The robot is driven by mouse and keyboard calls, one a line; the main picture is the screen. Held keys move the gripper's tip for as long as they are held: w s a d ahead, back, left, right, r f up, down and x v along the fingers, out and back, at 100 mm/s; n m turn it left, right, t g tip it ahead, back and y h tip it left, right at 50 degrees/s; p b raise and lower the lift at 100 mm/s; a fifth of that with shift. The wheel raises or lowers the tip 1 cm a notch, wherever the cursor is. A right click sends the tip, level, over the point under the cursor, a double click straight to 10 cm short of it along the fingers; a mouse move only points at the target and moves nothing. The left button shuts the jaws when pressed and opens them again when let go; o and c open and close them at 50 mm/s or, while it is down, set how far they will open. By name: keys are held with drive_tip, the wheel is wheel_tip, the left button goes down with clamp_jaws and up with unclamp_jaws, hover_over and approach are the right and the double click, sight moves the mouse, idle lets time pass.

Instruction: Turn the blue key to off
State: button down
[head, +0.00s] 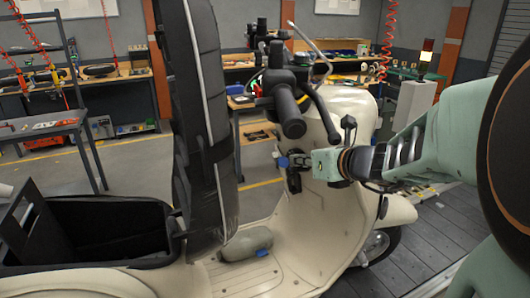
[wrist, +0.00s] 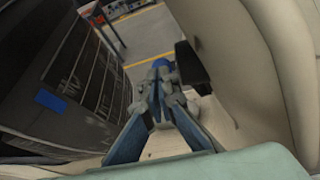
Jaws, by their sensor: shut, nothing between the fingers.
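The cream scooter (head: 345,110) stands side-on, its handlebar facing the upper middle of the head view. My gripper (head: 290,165) reaches in from the right, beside the inner face of the leg shield below the handlebar. In the wrist view my gripper (wrist: 161,90) has its fingers together with nothing held between them. A small bright blue piece, probably the blue key (wrist: 161,63), shows just beyond the fingertips; I cannot tell whether they touch it. Its angle is hidden by the fingers. In the head view, blue at the gripper's end cannot be told apart as key or finger.
The raised black seat (head: 205,110) stands left of my gripper, above the open storage bin (head: 95,235). A grey-green bundle (head: 246,243) lies on the footboard. A black part (wrist: 190,62) sits close right of the fingertips. Workbenches stand behind.

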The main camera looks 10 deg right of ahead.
drive_tip(key=shift+p+v, duration=0.7)
drive_tip(key=shift+v, duration=0.95)
drive_tip(key=shift+w+r, duration=0.1)
drive_tip(key=shift+r, duration=0.05)
